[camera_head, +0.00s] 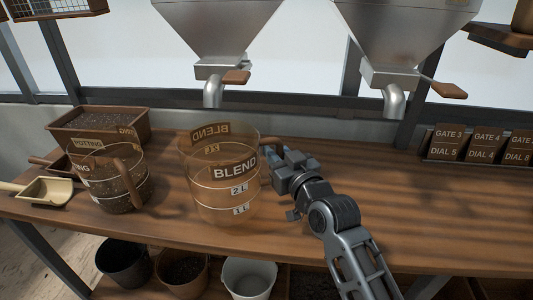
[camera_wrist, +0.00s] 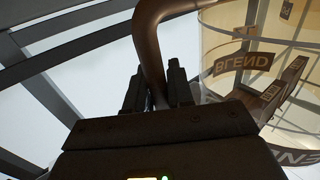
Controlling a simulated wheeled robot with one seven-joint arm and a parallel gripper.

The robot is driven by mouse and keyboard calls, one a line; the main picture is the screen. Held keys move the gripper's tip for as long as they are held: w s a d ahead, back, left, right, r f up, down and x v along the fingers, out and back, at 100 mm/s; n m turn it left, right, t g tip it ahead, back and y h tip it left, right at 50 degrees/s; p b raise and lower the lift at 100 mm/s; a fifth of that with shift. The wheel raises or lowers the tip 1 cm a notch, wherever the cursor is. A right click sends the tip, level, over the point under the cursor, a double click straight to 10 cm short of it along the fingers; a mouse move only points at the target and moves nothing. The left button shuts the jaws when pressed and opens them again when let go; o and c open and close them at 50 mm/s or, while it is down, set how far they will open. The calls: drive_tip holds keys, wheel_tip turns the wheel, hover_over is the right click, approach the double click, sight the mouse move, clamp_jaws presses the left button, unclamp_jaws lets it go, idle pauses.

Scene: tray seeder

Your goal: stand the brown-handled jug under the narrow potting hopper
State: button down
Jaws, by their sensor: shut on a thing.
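A clear, amber-tinted jug marked BLEND (camera_head: 222,190) is left of my gripper (camera_head: 280,165) in the head view. It looks empty and upright; whether it touches the bench is unclear. My gripper is shut on its brown handle (camera_wrist: 150,45), which runs between the fingers in the wrist view. The jug wall (camera_wrist: 240,85) shows at the right there. Two steel hoppers hang above the back of the bench, a left one (camera_head: 210,30) and a right one (camera_head: 400,35), each with a bent spout. Their tops are cut off, and I cannot tell which is the narrow potting one.
A second brown-handled jug (camera_head: 120,190), holding dark soil, stands at the left beside a scoop (camera_head: 45,193) and a soil tray (camera_head: 100,121). Dial cards (camera_head: 480,145) stand at the back right. The bench (camera_head: 430,210) is clear right of my arm. Pots (camera_head: 248,278) sit below.

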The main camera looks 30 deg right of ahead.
drive_tip(key=shift+w+f, duration=0.9)
drive_tip(key=shift+w, duration=0.15)
drive_tip(key=shift+w+f, duration=0.85)
drive_tip(key=shift+w, duration=0.2)
drive_tip(key=shift+f, duration=0.15)
drive_tip(key=c, duration=1)
unclamp_jaws()
